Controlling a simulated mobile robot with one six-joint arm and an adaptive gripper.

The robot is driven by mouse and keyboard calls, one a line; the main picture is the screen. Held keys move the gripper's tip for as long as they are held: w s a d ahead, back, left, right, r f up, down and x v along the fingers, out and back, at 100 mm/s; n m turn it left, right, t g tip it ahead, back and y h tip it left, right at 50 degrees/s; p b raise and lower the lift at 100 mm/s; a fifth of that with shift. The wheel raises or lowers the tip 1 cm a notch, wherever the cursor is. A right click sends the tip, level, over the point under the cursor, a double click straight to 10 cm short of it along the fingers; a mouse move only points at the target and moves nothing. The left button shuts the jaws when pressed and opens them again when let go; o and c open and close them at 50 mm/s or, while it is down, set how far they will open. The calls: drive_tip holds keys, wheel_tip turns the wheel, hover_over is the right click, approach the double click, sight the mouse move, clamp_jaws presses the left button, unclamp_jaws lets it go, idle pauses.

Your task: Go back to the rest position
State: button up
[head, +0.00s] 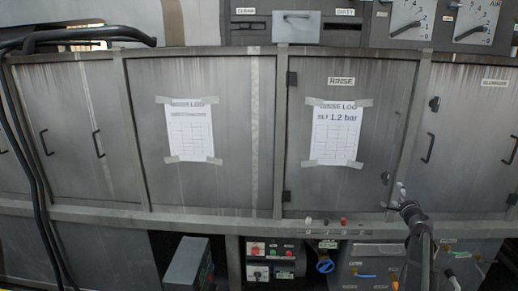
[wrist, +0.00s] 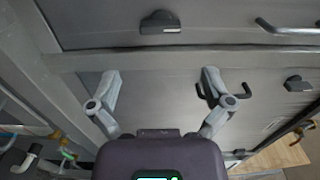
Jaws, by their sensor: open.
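My gripper (head: 399,194) is at the lower right in the head view, in front of the cabinet ledge near the lower right corner of the closed RINSE door (head: 300,110). In the wrist view my gripper (wrist: 160,82) has its two grey fingers spread wide, with nothing between them but grey panel behind. A dark handle shows close beside the right finger in the wrist view; I cannot tell whether they touch.
Closed grey cabinet doors line the wall, with a black door handle (head: 428,148) right of my gripper. A control box with buttons (head: 270,260), a blue valve (head: 325,266) and a grey box (head: 187,264) sit below the ledge. Black hoses (head: 25,130) hang at far left.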

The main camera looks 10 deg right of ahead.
drive_tip(key=w+a+f+n+g+y, duration=0.1)
drive_tip(key=a+f+n+y, duration=0.15)
drive_tip(key=a, duration=0.55)
drive_tip(key=w+a+f+n+g+y, duration=0.1)
drive_tip(key=w+a+n+y, duration=0.2)
drive_tip(key=a, duration=0.5)
drive_tip(key=s+a+f+n+g+y, duration=0.1)
drive_tip(key=s+a+f+n+g, duration=0.15)
drive_tip(key=a, duration=0.45)
drive_tip(key=s+a+f+n+g+y, duration=0.1)
drive_tip(key=s+a+f+n+g, duration=0.2)
drive_tip(key=a, duration=0.5)
drive_tip(key=s+a+f+n+g+y, duration=0.1)
drive_tip(key=a+f+n+g+y, duration=0.2)
drive_tip(key=a, duration=0.4)
drive_tip(key=s+a+f+n+g+h, duration=0.3)
drive_tip(key=s+a, duration=0.3)
drive_tip(key=s, duration=0.2)
drive_tip(key=s+a+f+n+g+h, duration=0.3)
drive_tip(key=s+a+f+g, duration=0.15)
drive_tip(key=s, duration=0.45)
wheel_tip(320, 180, up, 13)
drive_tip(key=p, duration=1.2)
drive_tip(key=shift+s+a, duration=0.15)
drive_tip(key=shift+a, duration=0.2)
drive_tip(key=shift+h, duration=0.25)
